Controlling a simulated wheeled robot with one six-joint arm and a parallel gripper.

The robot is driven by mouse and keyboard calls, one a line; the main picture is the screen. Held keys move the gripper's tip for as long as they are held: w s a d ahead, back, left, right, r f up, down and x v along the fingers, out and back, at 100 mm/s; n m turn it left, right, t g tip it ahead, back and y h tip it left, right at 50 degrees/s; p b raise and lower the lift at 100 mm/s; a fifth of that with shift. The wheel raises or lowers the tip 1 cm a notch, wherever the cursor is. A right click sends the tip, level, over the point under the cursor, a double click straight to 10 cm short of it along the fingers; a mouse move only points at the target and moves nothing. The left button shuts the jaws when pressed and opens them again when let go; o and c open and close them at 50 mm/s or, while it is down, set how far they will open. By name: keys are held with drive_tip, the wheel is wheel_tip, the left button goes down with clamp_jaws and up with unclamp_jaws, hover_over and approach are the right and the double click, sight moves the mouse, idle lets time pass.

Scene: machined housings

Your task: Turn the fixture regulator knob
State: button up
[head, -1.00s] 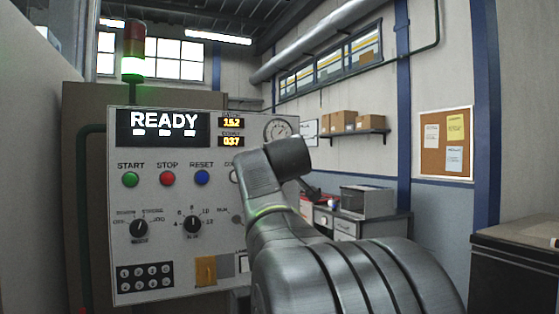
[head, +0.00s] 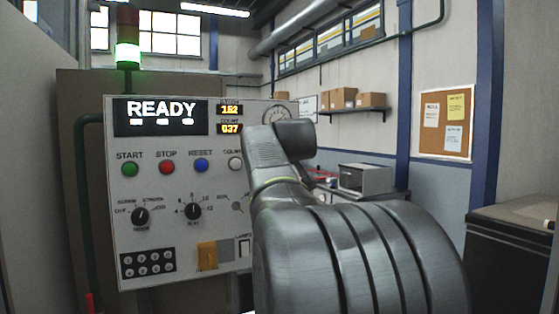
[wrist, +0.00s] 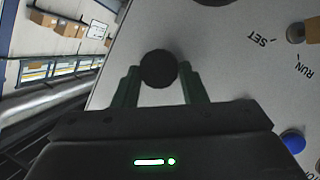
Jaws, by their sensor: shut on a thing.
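The regulator knob (wrist: 158,67) is a dark round knob in the wrist view, standing out from the pale panel face. My gripper (wrist: 159,76) is shut on it, with one green-grey finger on each side. In the head view my arm covers the knob and my fingers. The control panel (head: 215,185) fills the left of the head view, and its screen (head: 160,116) reads READY. A round gauge (head: 276,116) shows partly above my wrist.
Green (head: 129,169), red (head: 167,167) and blue (head: 201,165) buttons sit left of my arm, above two black selector knobs. SET and RUN labels show beside a switch (wrist: 296,33) in the wrist view. A dark cabinet (head: 510,250) stands at the right.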

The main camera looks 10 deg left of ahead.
drive_tip(key=o, duration=1)
drive_tip(key=b+v, duration=0.1)
drive_tip(key=v, duration=1.2)
drive_tip(key=shift+s, duration=0.4)
drive_tip(key=shift+w, duration=0.1)
drive_tip(key=x, duration=1.3)
drive_tip(key=shift+w+p, duration=0.3)
drive_tip(key=shift+p, duration=0.15)
